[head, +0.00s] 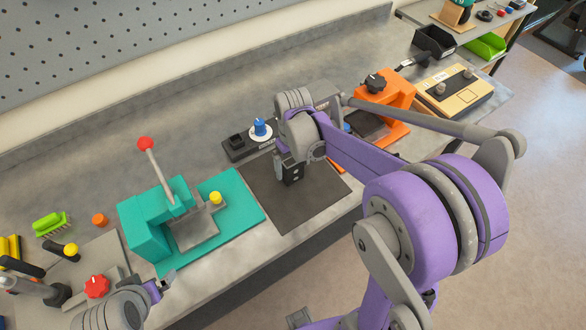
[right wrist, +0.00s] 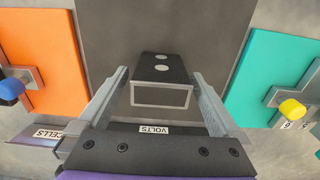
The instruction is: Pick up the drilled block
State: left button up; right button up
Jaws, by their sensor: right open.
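The drilled block (right wrist: 162,70) is black with two pale round holes on top and a pale-framed end face. In the right wrist view it is between the fingers of my right gripper (right wrist: 160,80), which is open with a gap on each side of the block. In the head view the block (head: 293,173) is at the dark mat (head: 312,207), partly hidden by my right gripper (head: 284,167). I cannot tell whether it touches the mat. My left gripper (head: 162,284) is at the lower left, away from the block; its opening is unclear.
A teal fixture (head: 148,222) with a red-knobbed lever stands left of the mat. An orange fixture (head: 392,95) stands to the right. A black base with a blue knob (head: 260,126) is behind the mat. A pegboard wall (head: 110,45) bounds the bench at the back.

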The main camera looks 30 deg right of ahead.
jog(key=shift+f, duration=0.6)
grip_shut()
